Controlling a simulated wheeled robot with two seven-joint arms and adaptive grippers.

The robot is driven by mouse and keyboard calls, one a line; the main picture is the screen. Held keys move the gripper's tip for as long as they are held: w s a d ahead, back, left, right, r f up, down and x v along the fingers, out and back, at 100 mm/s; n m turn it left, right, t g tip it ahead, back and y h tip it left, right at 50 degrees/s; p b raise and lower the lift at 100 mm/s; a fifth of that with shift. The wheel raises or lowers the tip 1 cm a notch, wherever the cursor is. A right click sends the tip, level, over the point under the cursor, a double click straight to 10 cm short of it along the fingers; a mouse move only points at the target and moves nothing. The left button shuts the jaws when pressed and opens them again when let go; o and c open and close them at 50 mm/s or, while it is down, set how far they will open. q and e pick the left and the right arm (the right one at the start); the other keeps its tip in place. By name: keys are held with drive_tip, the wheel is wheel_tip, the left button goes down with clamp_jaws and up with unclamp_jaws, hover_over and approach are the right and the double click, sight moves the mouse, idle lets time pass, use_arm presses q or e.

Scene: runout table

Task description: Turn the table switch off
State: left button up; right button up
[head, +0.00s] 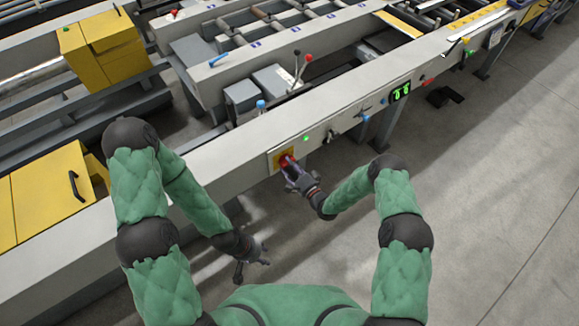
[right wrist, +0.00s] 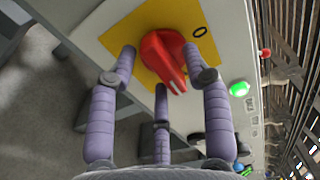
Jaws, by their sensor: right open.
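The table switch is a red rotary knob (right wrist: 165,58) on a yellow plate (right wrist: 205,50), set in the side face of the long grey rail. The plate bears a black ring mark. In the right wrist view the knob's grooved end points down, slightly right, away from that mark. In the head view the yellow plate (head: 276,160) is partly hidden by my right gripper (head: 291,174). My right gripper is open, its fingers spread on both sides of the knob; I cannot tell whether they touch it. My left gripper (head: 262,256) hangs open and empty, lower, away from the rail.
A lit green lamp (head: 306,138) sits beside the switch. Farther along the rail (head: 225,160) are knobs, a lit green display (head: 401,92) and a red button (head: 428,82). Levers (head: 298,68) stand behind the rail. Yellow boxes (head: 100,45) are at left. The floor in front is clear.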

drive_tip(key=shift+w+a, duration=0.15)
clamp_jaws()
idle(0.4)
drive_tip(key=shift+w+d+r+n+b, duration=0.1)
drive_tip(key=shift+n+b, duration=1.6)
drive_tip(key=shift+n, duration=1.3)
drive_tip(key=shift+w+d+r+n+b, duration=0.1)
drive_tip(key=shift+n+b, duration=1.6)
drive_tip(key=shift+n, duration=1.3)
drive_tip(key=shift+d+r+n+b, duration=0.1)
drive_tip(key=shift+n+b, duration=1.6)
drive_tip(key=shift+n, duration=1.3)
